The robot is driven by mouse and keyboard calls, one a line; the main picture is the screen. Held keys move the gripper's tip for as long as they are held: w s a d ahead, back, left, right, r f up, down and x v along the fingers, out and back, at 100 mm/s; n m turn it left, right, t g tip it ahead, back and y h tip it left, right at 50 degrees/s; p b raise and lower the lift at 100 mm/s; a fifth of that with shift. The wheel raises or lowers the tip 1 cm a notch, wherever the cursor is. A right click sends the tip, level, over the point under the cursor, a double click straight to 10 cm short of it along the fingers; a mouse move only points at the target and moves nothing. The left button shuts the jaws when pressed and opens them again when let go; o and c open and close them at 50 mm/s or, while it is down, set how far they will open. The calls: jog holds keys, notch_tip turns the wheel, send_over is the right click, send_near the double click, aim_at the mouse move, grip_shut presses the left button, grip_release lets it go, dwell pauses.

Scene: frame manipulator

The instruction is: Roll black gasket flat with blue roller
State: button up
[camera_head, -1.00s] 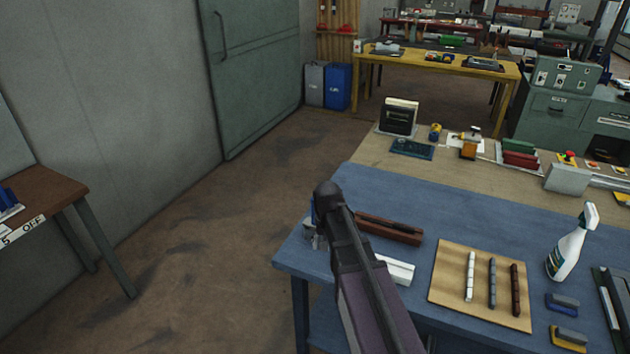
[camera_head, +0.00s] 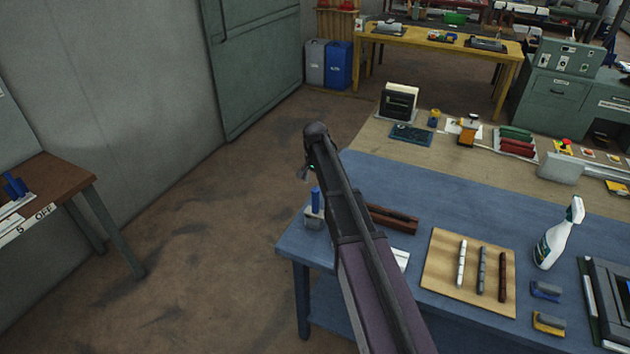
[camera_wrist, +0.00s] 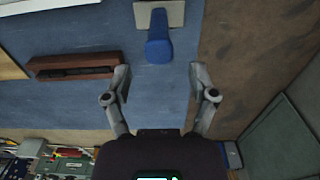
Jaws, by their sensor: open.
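A tool with an upright blue handle (camera_head: 316,200) and a pale grey base (camera_head: 314,218) stands at the near left corner of the blue table. Its blue handle (camera_wrist: 158,47) also shows in the wrist view, pointing toward me. I cannot make out a roller on it. A brown channel block (camera_head: 394,221) with a dark strip lies right of it, partly behind my arm; it also shows in the wrist view (camera_wrist: 50,68). I cannot tell if the strip is the black gasket. My gripper (camera_wrist: 159,72) is open and empty, above the table, apart from the handle.
A tan board (camera_head: 440,280) with several small rods lies to the right. A spray bottle (camera_head: 558,238) stands beyond it. A brown side table (camera_head: 60,175) with another blue-handled item is at far left. Open floor lies between the tables.

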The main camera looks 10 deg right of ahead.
aim_at(315, 198)
jog(key=shift+f, duration=0.1)
notch_tip(315, 198, down, 9)
jog(key=b, duration=0.9)
jog(key=shift+s, duration=0.1)
dwell(0.3)
jog(key=shift+s, duration=0.15)
grip_shut()
jog(key=shift+r+p, duration=0.4)
jog(key=shift+r, duration=0.05)
jog(key=shift+r, duration=0.25)
jog(key=shift+w, duration=0.2)
dwell(0.6)
